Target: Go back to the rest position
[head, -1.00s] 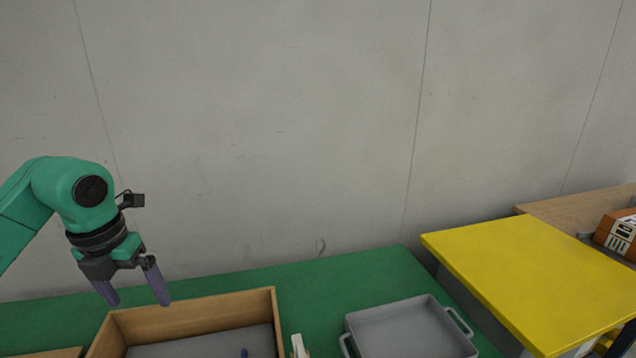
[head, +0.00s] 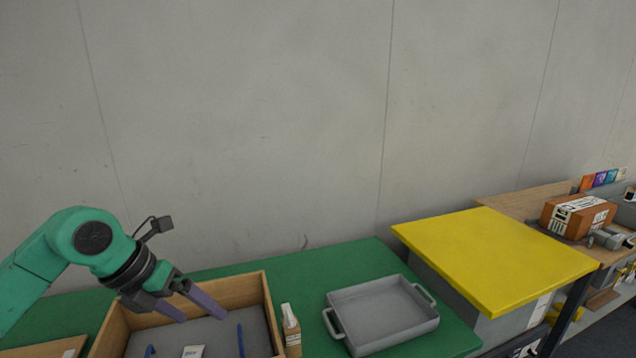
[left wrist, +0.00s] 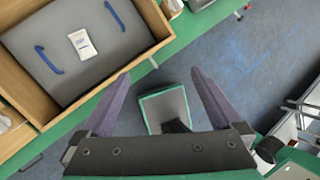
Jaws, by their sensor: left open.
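My left gripper (head: 198,308) is open and empty, with purple fingers, above the wooden box (head: 268,300) on the green table in the head view. In the left wrist view its two fingers (left wrist: 160,95) are spread apart with nothing between them. The box has a grey floor and holds a small white packet (left wrist: 82,44) and blue handle-like pieces (left wrist: 48,60). My right gripper is not in either view.
A bottle (head: 291,330) stands right of the box. A grey tray (head: 385,312) with handles lies further right on the green table (head: 330,262). Beyond are a yellow-topped table (head: 490,255) and a wooden table with an orange box (head: 578,215).

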